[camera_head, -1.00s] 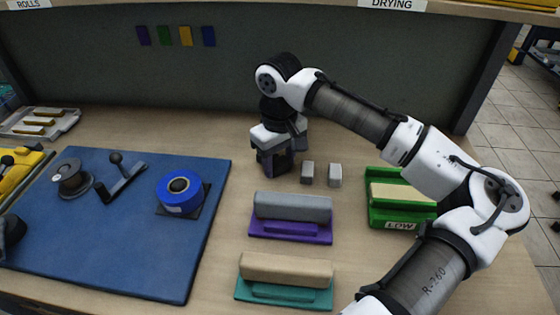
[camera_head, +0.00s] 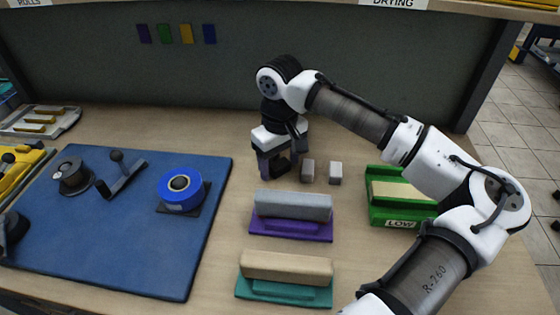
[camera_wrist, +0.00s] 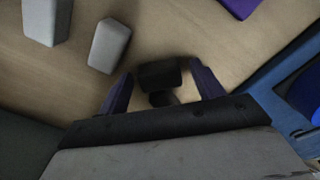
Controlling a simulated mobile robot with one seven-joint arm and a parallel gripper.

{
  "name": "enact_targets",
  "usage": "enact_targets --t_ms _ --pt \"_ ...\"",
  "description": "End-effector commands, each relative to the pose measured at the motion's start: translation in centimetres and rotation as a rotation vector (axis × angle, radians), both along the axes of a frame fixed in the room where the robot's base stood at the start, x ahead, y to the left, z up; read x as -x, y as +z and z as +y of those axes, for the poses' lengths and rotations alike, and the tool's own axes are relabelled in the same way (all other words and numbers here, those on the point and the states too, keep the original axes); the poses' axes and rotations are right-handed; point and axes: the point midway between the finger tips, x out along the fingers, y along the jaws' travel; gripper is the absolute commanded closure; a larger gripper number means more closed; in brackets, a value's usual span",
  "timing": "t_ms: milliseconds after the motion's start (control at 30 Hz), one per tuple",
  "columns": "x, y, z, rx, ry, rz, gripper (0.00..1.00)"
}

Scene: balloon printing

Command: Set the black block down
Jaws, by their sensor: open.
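The black block (camera_wrist: 160,75) is on the wooden bench top in the wrist view, between my two purple-sided fingers. A narrower dark part of it reaches toward my palm. My gripper (camera_wrist: 163,88) is open, with a gap between the block and each finger. In the head view my gripper (camera_head: 275,165) is low over the bench at the back middle, left of two small grey blocks. The black block is hard to make out there among the dark fingers.
A near grey block (camera_head: 308,171) and another grey block (camera_head: 335,173) stand close to the right of my gripper. In front are a grey-topped purple pad (camera_head: 290,228) and a beige-topped teal pad (camera_head: 285,290). A blue mat (camera_head: 110,235) lies left, a green tray (camera_head: 385,215) right.

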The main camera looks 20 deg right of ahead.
Motion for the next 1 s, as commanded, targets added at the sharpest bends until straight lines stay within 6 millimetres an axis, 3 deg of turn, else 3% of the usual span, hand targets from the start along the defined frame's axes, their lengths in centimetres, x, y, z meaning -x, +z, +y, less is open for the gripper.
enact_targets --t_ms 167,400,600,1000 --pt "-0.1 2.8 0.0 0.000 0.000 -0.003 0.33" --pt "-0.1 8.1 0.1 0.000 0.001 -0.002 0.33" --pt "0.0 11.1 0.0 0.001 0.000 -0.001 0.33" --pt "0.0 12.0 0.0 0.000 0.000 0.000 0.33"
